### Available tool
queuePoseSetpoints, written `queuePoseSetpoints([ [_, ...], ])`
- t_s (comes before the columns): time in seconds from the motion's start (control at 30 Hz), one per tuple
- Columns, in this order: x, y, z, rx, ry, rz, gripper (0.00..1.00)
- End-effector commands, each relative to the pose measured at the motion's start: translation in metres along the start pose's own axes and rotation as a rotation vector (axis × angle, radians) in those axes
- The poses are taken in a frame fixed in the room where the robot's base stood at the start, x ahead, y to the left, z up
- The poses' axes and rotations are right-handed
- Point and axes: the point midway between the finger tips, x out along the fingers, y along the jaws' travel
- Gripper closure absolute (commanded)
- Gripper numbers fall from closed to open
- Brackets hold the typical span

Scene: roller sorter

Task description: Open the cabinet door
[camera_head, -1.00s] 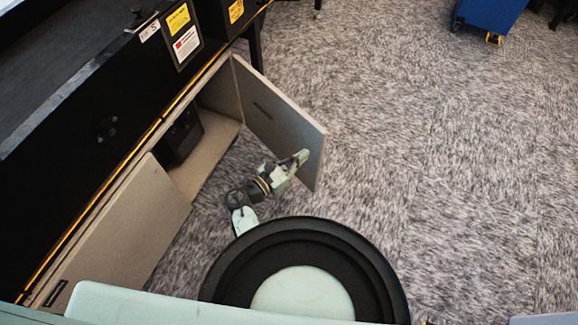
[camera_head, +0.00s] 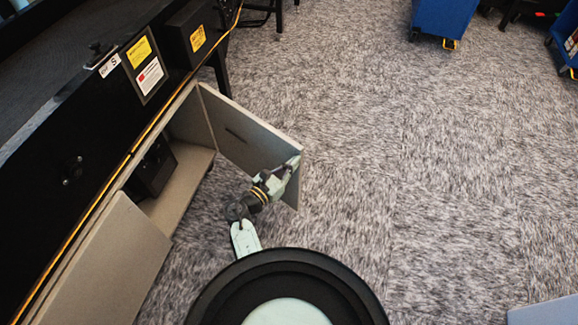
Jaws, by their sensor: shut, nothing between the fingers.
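The cabinet below the black sorter has two grey doors. The far door (camera_head: 248,140) stands swung well out from the cabinet, with a dark slot on its face. The near door (camera_head: 108,262) also stands at an angle, partly out from the cabinet front. My gripper (camera_head: 290,166) is shut and empty at the outer edge of the far door, overlapping its face. I cannot tell whether it touches the door. The cabinet inside (camera_head: 186,180) shows between the doors, with a dark box (camera_head: 152,168) in it.
The black sorter body (camera_head: 70,150) runs along the left. Blue bins (camera_head: 446,18) stand at the top right. A grey flat edge (camera_head: 545,311) shows at the bottom right. Carpet to the right of the doors is clear.

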Motion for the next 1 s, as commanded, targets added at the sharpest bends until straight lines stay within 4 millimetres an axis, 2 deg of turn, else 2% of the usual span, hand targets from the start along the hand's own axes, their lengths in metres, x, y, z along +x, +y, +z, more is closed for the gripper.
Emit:
queuePoseSetpoints([
  [0.17,0.047,-0.003,-0.001,0.002,-0.003,-0.008,1.00],
  [0.4,0.127,0.004,-0.003,0.003,-0.002,-0.002,1.00],
  [0.6,0.184,0.018,-0.003,0.002,-0.003,0.129,1.00],
  [0.8,0.222,0.033,-0.002,0.001,-0.001,0.217,1.00],
  [1.0,0.238,0.041,-0.001,0.000,0.000,0.260,1.00],
])
